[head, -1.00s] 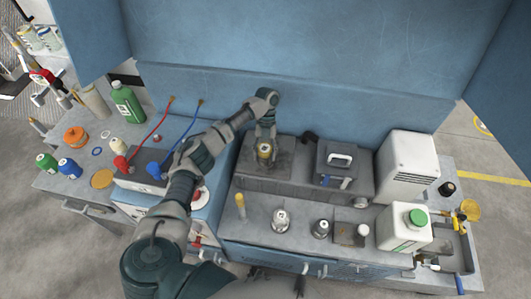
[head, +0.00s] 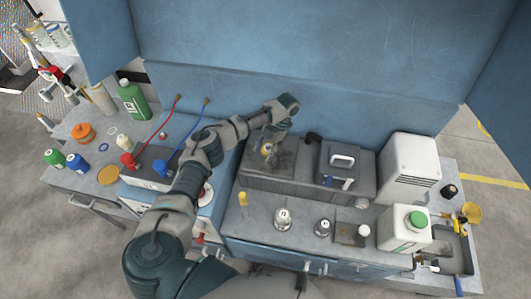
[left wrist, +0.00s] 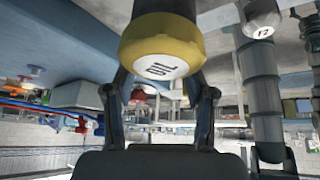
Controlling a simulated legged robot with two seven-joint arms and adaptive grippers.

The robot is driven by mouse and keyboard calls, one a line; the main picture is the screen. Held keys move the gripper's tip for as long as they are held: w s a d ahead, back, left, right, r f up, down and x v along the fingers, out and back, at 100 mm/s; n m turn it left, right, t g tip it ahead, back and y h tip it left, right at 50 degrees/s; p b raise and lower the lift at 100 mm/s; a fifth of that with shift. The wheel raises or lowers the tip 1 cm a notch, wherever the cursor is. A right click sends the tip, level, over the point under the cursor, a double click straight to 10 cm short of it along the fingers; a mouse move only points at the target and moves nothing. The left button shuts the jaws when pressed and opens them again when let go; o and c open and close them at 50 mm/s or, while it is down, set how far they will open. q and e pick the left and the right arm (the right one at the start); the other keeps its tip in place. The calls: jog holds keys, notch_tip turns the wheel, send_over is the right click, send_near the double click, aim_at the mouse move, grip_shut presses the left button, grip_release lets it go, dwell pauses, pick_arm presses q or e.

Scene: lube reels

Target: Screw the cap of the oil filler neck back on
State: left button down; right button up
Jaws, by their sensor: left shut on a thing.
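The yellow cap (left wrist: 162,52) has a white round label with dark lettering. It sits between the fingers of my left gripper (left wrist: 160,95), which is shut on it. A grey cylindrical neck (left wrist: 165,7) meets the cap's far side in the left wrist view; I cannot tell how far it is threaded. My right gripper is not in view.
A dark lidded box (head: 339,168) with a white handle stands right of the block, then a white cabinet (head: 408,165). A white jug (head: 404,228) with a green cap and small capped fittings (head: 283,218) stand in front.

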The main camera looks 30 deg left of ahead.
pick_arm(q)
jog(key=shift+s+a+f+m+b, duration=0.15)
jog(key=shift+f+m+b, duration=0.2)
jog(key=shift+b, duration=0.2)
jog(key=shift+r, duration=0.1)
jog(key=shift+c, duration=2.4)
grip_release()
jog(key=shift+o, duration=0.9)
jog(key=shift+w+a, duration=0.1)
jog(key=shift+w, duration=0.25)
jog(key=o, duration=0.3)
jog(key=shift+s+r, duration=0.1)
jog(key=shift+r, duration=0.15)
